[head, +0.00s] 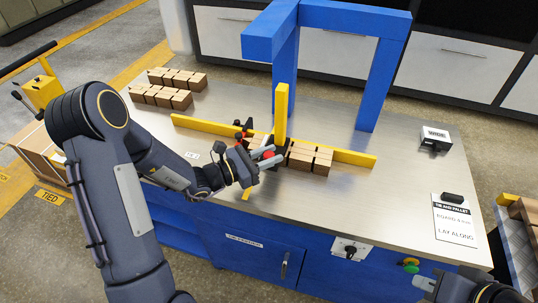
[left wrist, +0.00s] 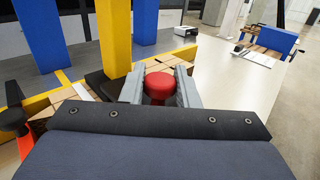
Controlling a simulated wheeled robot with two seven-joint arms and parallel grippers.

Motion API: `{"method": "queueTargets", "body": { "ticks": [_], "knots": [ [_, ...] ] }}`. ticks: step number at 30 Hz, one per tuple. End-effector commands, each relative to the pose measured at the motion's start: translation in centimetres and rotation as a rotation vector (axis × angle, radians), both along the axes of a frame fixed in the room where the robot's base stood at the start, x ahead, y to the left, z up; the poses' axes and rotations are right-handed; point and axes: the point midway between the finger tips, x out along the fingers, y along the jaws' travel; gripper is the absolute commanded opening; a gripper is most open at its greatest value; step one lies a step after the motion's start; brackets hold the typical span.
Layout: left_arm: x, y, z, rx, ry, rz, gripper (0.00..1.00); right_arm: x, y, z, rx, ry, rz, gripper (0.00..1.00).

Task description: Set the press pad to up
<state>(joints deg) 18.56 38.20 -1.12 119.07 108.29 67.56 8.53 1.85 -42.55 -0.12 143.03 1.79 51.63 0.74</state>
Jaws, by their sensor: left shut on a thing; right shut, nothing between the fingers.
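A yellow upright post (head: 282,112) stands under the blue press frame (head: 345,18). In the left wrist view a dark pad-like block (left wrist: 104,84) shows at the foot of the post, just above or on the brown blocks; I cannot tell whether it touches them. My left gripper (head: 264,158) is shut on a red knob (left wrist: 158,86) in front of the post. The fingers lie on both sides of the knob, and its lower part is hidden. My right gripper (head: 425,284) is shut and empty at the lower right, off the bench's front edge.
Brown blocks (head: 310,158) lie along a yellow fence (head: 355,158). More blocks (head: 160,96) stand in rows at the back left. A black knob (left wrist: 12,118) is left of my left gripper. The right-centre bench is clear.

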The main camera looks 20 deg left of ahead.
Motion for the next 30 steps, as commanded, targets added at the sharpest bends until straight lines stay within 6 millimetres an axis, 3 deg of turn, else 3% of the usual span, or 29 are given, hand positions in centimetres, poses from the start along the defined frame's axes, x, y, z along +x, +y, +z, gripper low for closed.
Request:
{"method": "queueTargets", "body": {
  "ticks": [8,11,24,30],
  "knots": [
    [0.0,0.0,0.8,0.000,-0.001,0.001,0.00,0.0,0.0,0.5,0.000,0.000,0.000,0.00],
    [0.0,0.0,2.5,0.001,-0.002,0.001,0.00,0.0,0.0,1.5,0.000,0.000,0.000,0.00],
    [0.0,0.0,12.7,0.000,-0.006,0.001,0.00,0.0,0.0,7.3,0.000,0.000,0.000,0.00],
    [0.0,0.0,15.2,-0.001,-0.005,0.000,0.00,0.0,0.0,8.5,0.000,0.000,0.000,0.00]
  ]
}}
